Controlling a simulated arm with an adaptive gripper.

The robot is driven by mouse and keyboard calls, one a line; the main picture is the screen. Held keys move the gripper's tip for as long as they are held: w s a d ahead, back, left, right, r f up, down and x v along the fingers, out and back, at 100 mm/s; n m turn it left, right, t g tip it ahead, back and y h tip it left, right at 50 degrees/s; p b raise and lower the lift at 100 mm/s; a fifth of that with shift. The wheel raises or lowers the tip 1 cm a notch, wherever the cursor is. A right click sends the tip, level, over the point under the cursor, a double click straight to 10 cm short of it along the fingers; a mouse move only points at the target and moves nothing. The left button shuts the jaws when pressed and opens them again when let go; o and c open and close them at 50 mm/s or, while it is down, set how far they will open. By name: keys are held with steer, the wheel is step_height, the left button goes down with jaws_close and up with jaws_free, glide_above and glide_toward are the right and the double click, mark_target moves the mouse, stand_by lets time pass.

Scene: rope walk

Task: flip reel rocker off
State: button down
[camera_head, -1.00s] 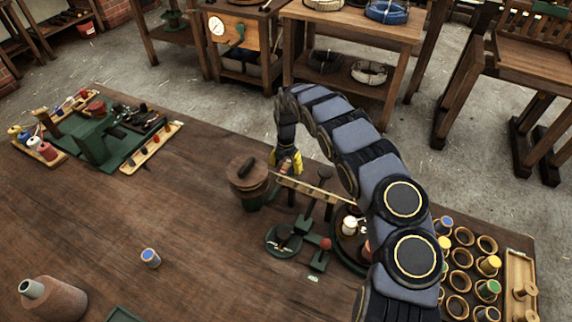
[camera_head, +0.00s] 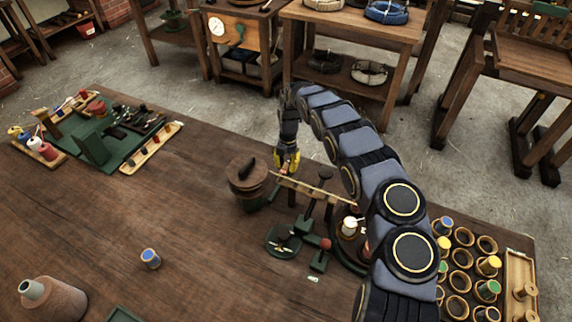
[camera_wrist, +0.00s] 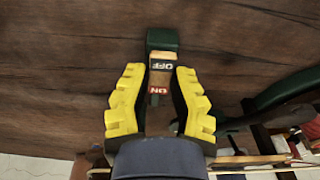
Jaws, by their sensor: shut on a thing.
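The reel rocker (camera_wrist: 160,77) shows in the wrist view as a small tan piece with a dark OFF label at its far end and a red ON label at its near end, both upside down. It adjoins a dark green block (camera_wrist: 162,39). My gripper (camera_wrist: 162,72) has its yellow-backed fingers on either side of the rocker, shut on it around the OFF end. In the head view my gripper (camera_head: 287,166) points down beside the round wooden-topped pot. The rocker is mostly hidden by the fingers there, and its tilt cannot be told.
The wooden-topped pot (camera_head: 247,175) stands just left of my gripper. A pale wooden bar (camera_head: 310,189) on dark posts runs to the right. A green round-based device (camera_head: 284,240) stands in front.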

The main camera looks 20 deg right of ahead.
steer(key=shift+w+a+g+y, duration=0.2)
steer(key=shift+g+y, duration=0.1)
steer(key=shift+y, duration=0.1)
steer(key=shift+s+d+g, duration=0.15)
steer(key=shift+g, duration=0.15)
steer(key=c, duration=0.8)
jaws_free()
steer(key=shift+c, duration=0.2)
steer(key=shift+d, duration=0.1)
steer(key=v, duration=1.2)
steer(key=shift+d, duration=0.1)
